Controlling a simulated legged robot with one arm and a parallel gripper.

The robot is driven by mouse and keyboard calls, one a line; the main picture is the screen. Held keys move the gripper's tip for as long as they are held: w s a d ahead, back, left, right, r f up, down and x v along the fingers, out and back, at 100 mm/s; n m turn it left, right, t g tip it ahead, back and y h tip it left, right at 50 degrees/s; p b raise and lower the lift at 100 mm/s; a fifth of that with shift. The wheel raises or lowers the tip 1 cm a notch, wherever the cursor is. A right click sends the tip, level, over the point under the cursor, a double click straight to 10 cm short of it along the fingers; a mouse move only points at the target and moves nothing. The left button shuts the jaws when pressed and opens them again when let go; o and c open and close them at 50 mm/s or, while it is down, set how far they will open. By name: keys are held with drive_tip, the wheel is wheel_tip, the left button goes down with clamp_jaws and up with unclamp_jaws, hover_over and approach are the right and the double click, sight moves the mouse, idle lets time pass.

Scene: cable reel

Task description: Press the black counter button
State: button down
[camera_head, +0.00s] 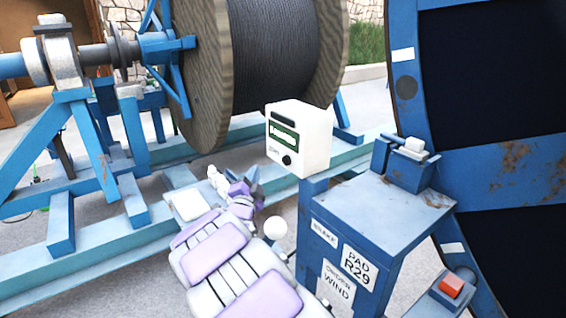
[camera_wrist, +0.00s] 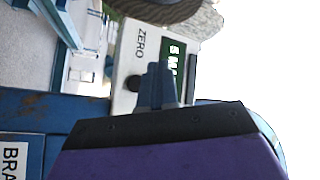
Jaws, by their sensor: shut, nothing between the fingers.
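The white counter box (camera_head: 313,142) stands on the blue stand, with a green display on its front. Its black button (camera_head: 287,160) sits low on that face, right of the word ZERO. In the wrist view, the counter box (camera_wrist: 124,62) is turned on its side, and the black button (camera_wrist: 134,83) shows just left of my fingers. My gripper (camera_wrist: 157,68) is shut and empty, its fingertips in front of the box and covering part of the display. In the head view, my gripper (camera_head: 253,174) is left of and slightly below the button. A gap shows there; contact is not visible.
The blue stand (camera_head: 380,205) carries BRAKE and PAD R29 labels. A white ball-topped lever (camera_head: 275,228) rises beside my arm. A red button (camera_head: 451,285) is at lower right. A large cable reel (camera_head: 275,55) stands behind, and a blue frame (camera_head: 405,90) at right.

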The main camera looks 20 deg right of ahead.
sight(287, 161)
drive_tip(key=w+d, duration=0.1)
drive_tip(key=d, duration=0.6)
drive_tip(key=shift+w, duration=0.2)
drive_tip(key=shift+d, duration=0.2)
idle(1.7)
drive_tip(key=shift+d+b, duration=0.35)
drive_tip(key=shift+b, duration=0.05)
drive_tip(key=shift+w+d, duration=0.1)
drive_tip(key=shift+d, duration=0.5)
idle(0.8)
drive_tip(key=shift+a, duration=0.15)
drive_tip(key=shift+s+a+b, duration=0.2)
drive_tip(key=shift+a+b, duration=0.15)
drive_tip(key=shift+a, duration=0.5)
